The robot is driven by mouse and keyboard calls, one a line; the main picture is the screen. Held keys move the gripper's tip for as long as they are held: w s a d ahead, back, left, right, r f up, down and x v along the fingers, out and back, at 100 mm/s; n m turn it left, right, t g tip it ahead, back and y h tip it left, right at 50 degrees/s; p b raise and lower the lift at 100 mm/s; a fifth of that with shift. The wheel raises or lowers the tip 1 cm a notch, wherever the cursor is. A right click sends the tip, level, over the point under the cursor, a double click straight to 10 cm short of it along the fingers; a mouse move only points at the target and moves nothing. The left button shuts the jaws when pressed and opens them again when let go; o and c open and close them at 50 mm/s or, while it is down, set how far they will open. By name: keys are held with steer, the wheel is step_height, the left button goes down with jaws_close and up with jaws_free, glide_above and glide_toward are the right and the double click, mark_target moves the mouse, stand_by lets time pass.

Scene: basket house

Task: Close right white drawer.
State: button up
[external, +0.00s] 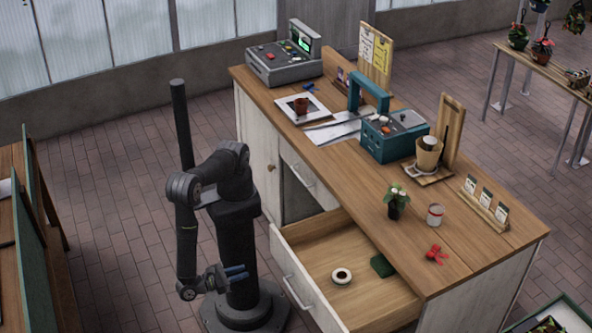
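The right white drawer (297,280) is pulled out from the front of the wooden-topped counter. Its white front with a bar handle (296,293) faces my arm. Inside the drawer lie a white roll-like ring (341,276) and a dark green item (382,266). My gripper (240,273) hangs low to the left of the drawer front, apart from it, in front of my base. Its bluish fingers point right, toward the drawer, and appear parted with nothing between them. The exact gap is small in this view.
The counter top (340,170) holds a cash register (285,60), a teal toolbox (392,135), a potted plant (397,203), a white can (435,215) and a red item (436,255). Another drawer (309,171) is above a dark opening. A table (50,200) stands at left.

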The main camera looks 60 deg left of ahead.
mark_target(281, 256)
steer(key=w, duration=1.3)
steer(key=shift+a, duration=0.35)
jaws_close()
steer(key=shift+w, duration=0.7)
steer(key=shift+w, duration=0.1)
steer(key=w, duration=3)
steer(key=shift+w, duration=1.05)
steer(key=shift+r, duration=0.1)
steer(key=shift+d, duration=0.1)
steer(key=s, duration=1.4)
steer(key=shift+s, duration=0.3)
